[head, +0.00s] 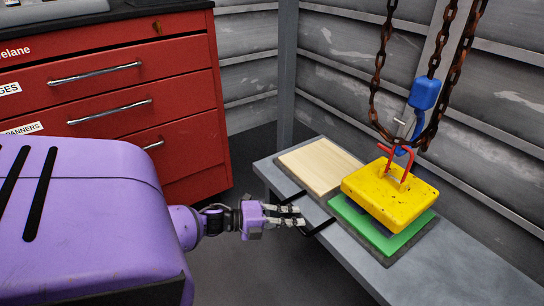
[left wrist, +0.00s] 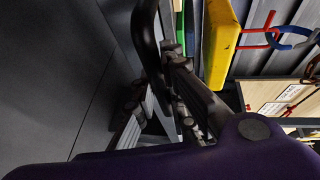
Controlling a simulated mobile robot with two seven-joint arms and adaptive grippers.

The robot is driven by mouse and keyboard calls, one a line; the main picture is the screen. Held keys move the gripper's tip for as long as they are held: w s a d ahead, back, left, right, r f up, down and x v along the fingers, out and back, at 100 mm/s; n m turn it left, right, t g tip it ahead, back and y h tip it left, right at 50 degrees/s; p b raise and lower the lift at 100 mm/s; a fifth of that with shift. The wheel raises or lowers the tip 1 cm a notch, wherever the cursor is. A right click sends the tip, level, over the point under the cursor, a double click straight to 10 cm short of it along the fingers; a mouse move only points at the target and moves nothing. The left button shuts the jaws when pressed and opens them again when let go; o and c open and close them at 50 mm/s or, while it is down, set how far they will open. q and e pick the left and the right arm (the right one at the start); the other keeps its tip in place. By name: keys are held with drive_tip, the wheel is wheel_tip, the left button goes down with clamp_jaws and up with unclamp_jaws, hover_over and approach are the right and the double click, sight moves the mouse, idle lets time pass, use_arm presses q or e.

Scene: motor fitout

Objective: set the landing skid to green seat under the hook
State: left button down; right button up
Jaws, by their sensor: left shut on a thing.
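The landing skid is a dark grey slab (head: 398,259) on a grey bench, carrying a pale wooden seat (head: 318,165) at left and a green seat (head: 403,238) at right. A yellow block (head: 389,192) with a red bail (head: 399,163) hangs at the blue hook (head: 403,149). The green seat lies below the block; I cannot tell whether they touch. My left gripper (head: 302,215) is shut on a black handle (head: 320,227) at the skid's near edge. In the left wrist view the fingers (left wrist: 190,95) are beside the black handle (left wrist: 150,45). My right gripper is not in view.
A rusty chain (head: 376,85) with a blue hoist block (head: 424,94) hangs over the skid. A red drawer cabinet (head: 110,120) stands at the left. A grey post (head: 287,70) and plank wall are behind the bench (head: 350,265). The bench's front right is clear.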

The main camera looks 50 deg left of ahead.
use_arm(q)
drive_tip(key=shift+s+a, duration=0.1)
drive_tip(key=shift+a, duration=0.2)
drive_tip(key=c, duration=1.8)
unclamp_jaws()
drive_tip(key=shift+s+a+r, duration=0.1)
drive_tip(key=shift+s, duration=0.05)
drive_tip(key=shift+o, duration=0.2)
drive_tip(key=v, duration=1.1)
drive_tip(key=shift+s, duration=0.4)
drive_tip(key=shift+a, duration=0.2)
